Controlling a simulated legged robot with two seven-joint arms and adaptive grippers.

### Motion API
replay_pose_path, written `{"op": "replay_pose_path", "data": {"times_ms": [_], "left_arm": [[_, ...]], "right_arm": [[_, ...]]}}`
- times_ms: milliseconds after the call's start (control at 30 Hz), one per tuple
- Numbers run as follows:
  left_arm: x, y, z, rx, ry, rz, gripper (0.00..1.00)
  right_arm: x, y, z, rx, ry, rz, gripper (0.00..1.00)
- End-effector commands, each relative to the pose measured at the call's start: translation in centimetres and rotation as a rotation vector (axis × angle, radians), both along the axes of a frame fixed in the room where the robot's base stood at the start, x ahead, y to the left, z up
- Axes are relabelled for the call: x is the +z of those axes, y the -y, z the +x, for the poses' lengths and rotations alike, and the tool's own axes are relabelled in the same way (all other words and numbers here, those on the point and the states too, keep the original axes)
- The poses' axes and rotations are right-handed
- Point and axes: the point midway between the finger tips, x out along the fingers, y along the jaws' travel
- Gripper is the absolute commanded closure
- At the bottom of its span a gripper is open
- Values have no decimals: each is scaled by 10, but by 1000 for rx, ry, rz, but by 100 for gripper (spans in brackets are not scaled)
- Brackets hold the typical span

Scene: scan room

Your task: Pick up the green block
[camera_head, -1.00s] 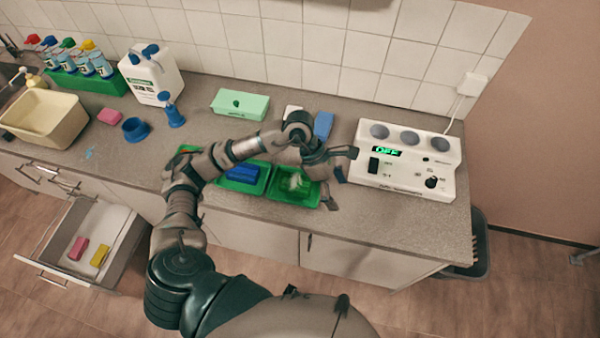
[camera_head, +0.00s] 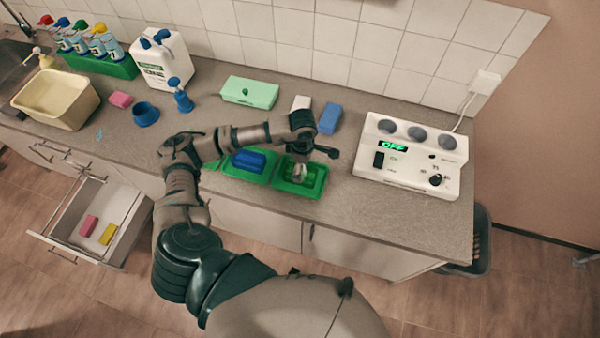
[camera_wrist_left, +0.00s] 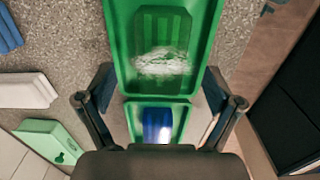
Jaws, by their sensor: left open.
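A dark green ribbed block (camera_wrist_left: 162,28) with a white patch across it lies in a green tray (camera_wrist_left: 196,85) in the left wrist view. In the head view this tray (camera_head: 282,187) is at the counter's front, and the block is mostly hidden by my gripper. My left gripper (camera_head: 312,162) is above the tray. My right gripper is not in view.
A second green tray with a blue block (camera_head: 249,159) adjoins on the left. A white control box (camera_head: 408,188) stands to the right. A white block (camera_head: 300,103), a blue block (camera_head: 329,118) and a light green box (camera_head: 250,92) are behind. An open drawer (camera_head: 92,222) is at lower left.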

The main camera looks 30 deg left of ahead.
Motion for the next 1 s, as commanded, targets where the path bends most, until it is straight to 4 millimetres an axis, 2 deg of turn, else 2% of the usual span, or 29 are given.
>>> {"op": "replay_pose_path", "data": {"times_ms": [233, 400, 667, 900, 967, 1000], "left_arm": [[-29, -7, -2, 1, -4, -2, 8], [-51, -8, -1, 0, -1, -2, 8], [-54, -7, -1, -1, 2, -3, 8], [-54, -7, -1, 0, 1, -2, 68], [-54, -7, -1, 0, 0, -2, 83], [-53, -6, -1, 0, 2, -3, 88]], "right_arm": [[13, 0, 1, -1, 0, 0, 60], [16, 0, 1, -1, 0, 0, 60], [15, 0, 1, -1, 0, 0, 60], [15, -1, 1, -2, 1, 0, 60], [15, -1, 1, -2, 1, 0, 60], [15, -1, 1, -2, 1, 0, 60]]}}
